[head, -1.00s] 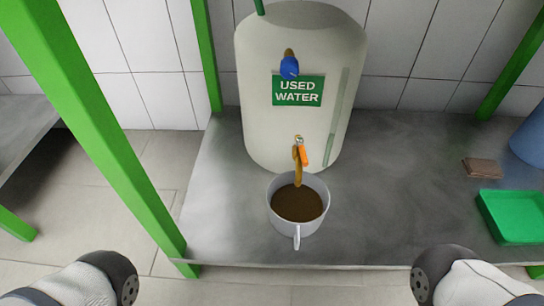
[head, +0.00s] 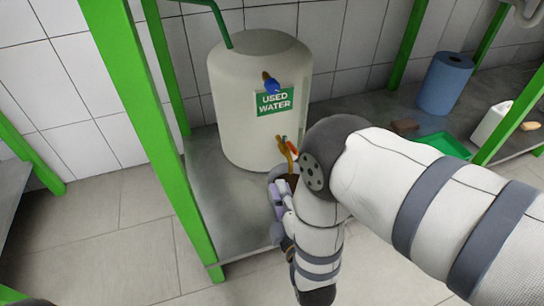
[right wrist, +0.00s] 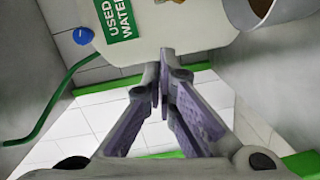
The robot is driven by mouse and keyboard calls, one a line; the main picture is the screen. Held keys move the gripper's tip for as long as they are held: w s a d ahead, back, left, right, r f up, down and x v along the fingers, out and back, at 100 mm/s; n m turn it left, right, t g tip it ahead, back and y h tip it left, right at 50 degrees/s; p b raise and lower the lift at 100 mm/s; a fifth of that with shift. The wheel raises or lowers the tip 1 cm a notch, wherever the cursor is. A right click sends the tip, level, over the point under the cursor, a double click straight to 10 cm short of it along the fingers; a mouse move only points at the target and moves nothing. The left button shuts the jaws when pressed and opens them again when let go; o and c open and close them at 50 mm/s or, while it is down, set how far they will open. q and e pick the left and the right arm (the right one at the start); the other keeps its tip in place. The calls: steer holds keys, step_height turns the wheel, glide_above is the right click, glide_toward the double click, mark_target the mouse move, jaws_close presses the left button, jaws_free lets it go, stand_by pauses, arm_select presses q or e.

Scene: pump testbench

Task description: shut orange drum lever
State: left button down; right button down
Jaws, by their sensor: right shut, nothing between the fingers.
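The cream drum (head: 258,130) with its "USED WATER" label stands on the grey metal bench; it also shows at the top of the right wrist view (right wrist: 180,30). Its orange lever (head: 292,146) is on the low tap, partly hidden by my right arm. A brown stream (head: 286,155) runs from the tap. The white mug (right wrist: 285,12) of brown liquid is at the top right of the wrist view; in the head view my arm mostly hides it. My right gripper (right wrist: 161,80), also in the head view (head: 278,190), is shut and empty, below the tap. My left gripper is out of view.
A green frame post (head: 150,130) stands left of the bench (head: 212,190). A blue roll (head: 445,85), a green tray (head: 445,144) and a brown block (head: 404,125) are to the right.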

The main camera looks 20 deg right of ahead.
steer(key=shift+w+r, duration=0.15)
steer(key=shift+r, duration=0.15)
